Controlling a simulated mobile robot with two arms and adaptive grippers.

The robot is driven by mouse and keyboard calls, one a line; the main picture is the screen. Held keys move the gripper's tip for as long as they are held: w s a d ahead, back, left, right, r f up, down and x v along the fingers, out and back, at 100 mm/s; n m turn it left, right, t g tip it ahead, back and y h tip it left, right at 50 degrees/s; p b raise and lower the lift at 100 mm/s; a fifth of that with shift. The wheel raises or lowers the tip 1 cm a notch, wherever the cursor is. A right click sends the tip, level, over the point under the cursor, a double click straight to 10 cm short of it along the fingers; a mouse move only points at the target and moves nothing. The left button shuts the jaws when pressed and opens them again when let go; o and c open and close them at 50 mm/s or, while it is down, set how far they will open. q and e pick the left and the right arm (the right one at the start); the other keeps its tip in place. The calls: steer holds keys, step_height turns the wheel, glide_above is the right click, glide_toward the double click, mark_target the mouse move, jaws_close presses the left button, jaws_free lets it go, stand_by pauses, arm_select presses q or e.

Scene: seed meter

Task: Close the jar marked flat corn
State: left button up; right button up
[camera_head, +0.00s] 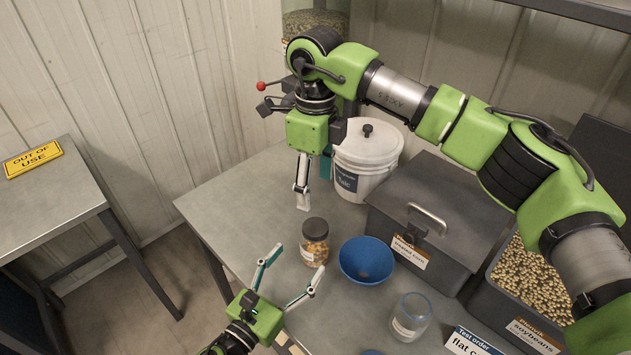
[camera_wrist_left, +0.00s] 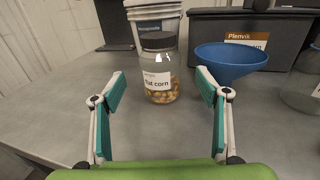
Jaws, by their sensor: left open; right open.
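The jar marked flat corn (camera_wrist_left: 158,85) stands upright on the grey table, clear, with yellowish kernels in its lower part. It also shows in the head view (camera_head: 314,251). A dark lid (camera_wrist_left: 158,41) sits on its top; I cannot tell whether it is screwed tight. My left gripper (camera_head: 297,262) is open and empty, its fingers pointing toward the jar, one to each side of it in the wrist view, with the jar beyond the fingertips. My right gripper (camera_head: 314,182) is open and empty, pointing down behind the jar, near the white bucket.
A blue funnel or bowl (camera_head: 366,261) stands close right of the jar. A clear glass jar (camera_head: 410,317) stands nearer the front. A white lidded bucket (camera_head: 368,160), a grey lidded box (camera_head: 440,205) and a soybean bin (camera_head: 530,285) stand behind and right. The table's left part is clear.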

arm_select(q)
steer(key=shift+v, duration=2.1)
